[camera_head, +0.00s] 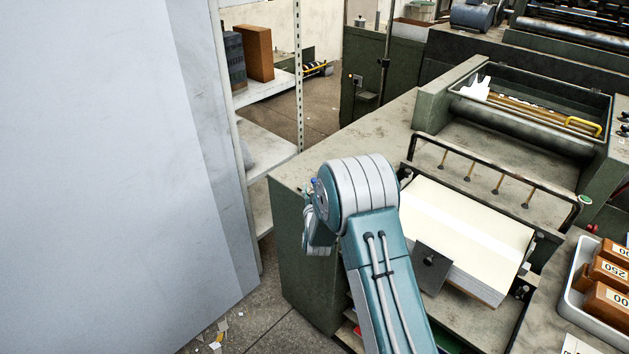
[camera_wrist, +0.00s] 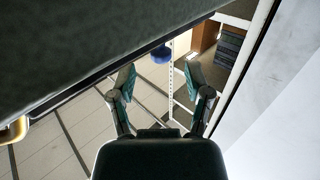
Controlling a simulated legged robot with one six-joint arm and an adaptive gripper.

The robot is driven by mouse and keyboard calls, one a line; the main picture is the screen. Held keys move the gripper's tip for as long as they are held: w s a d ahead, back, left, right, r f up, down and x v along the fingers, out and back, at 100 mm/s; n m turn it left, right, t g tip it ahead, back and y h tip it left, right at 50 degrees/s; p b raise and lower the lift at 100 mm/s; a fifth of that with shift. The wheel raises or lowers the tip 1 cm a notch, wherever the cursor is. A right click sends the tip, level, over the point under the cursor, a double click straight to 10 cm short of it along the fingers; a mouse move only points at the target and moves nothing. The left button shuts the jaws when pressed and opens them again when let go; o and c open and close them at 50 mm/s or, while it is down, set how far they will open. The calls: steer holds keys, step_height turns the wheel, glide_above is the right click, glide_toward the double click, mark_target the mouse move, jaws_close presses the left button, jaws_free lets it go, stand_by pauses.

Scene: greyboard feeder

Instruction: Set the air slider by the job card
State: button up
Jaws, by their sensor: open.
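My gripper (camera_wrist: 161,72) shows in the wrist view with its two fingers spread wide, open and empty. A blue round knob (camera_wrist: 160,54) shows just beyond the fingertips, below the edge of a dark green panel (camera_wrist: 80,40); it lines up between the fingers, and I see no contact. Whether this knob belongs to the air slider I cannot tell. In the head view my arm bends at the left end of the green machine (camera_head: 305,250), and its bulk hides most of the gripper and that face. A white card (camera_head: 575,345) is cut off at the lower right; its text is unreadable.
A cream paper stack (camera_head: 465,235) lies under a rail with several suckers (camera_head: 497,183). A white tray (camera_head: 577,285) holds brown numbered blocks at right. A large pale panel (camera_head: 100,180) fills the left, beside a shelf (camera_head: 262,145). Floor shows between panel and machine.

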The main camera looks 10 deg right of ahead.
steer(key=shift+w+d, duration=0.15)
steer(key=shift+w, duration=0.85)
steer(key=shift+w+d, duration=0.1)
steer(key=shift+w, duration=0.85)
jaws_close()
